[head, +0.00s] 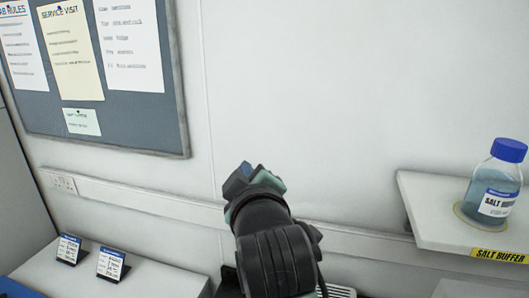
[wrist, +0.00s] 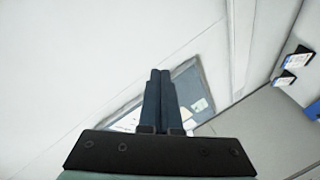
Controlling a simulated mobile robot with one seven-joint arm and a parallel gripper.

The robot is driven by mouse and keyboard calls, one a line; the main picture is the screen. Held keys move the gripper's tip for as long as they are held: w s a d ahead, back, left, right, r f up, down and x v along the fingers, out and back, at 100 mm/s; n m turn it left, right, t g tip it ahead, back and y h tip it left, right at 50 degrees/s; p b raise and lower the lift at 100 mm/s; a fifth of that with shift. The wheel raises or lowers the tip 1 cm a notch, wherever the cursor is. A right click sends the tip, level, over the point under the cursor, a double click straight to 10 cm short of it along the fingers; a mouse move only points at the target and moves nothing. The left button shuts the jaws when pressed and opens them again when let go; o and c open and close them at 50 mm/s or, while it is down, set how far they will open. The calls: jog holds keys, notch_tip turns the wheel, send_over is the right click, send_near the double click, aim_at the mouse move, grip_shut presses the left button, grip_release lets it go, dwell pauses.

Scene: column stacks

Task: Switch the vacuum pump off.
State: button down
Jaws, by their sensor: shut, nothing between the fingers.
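My gripper (head: 247,170) is raised in front of the pale wall, near the middle of the head view, with my dark arm below it. In the wrist view my gripper (wrist: 160,73) has its two dark fingers together, with nothing between them. No vacuum pump or switch can be clearly made out in either view. A pale slatted thing (head: 341,292) shows partly at the bottom edge of the head view behind my arm; most of it is hidden, and I cannot tell what it is.
A salt buffer bottle (head: 495,183) with a blue cap stands on a white shelf (head: 425,205) at right. Two small label cards (head: 111,264) stand on a pale surface (head: 165,283) at lower left. A notice board (head: 178,125) hangs above a wall trunking (head: 130,196) with sockets.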

jog(key=s+d+r+m+t+h+b, duration=0.1)
jog(key=s+r+m+t+b, duration=0.1)
jog(key=s+r+m+t, duration=0.3)
jog(key=s+d+r+m+t+h+b, duration=0.2)
jog(key=s+r+m+t, duration=0.4)
jog(key=s+r, duration=0.8)
jog(key=shift+s+d+m+b, duration=0.15)
jog(key=shift+s+m+b, duration=0.25)
jog(key=shift+s+m, duration=0.1)
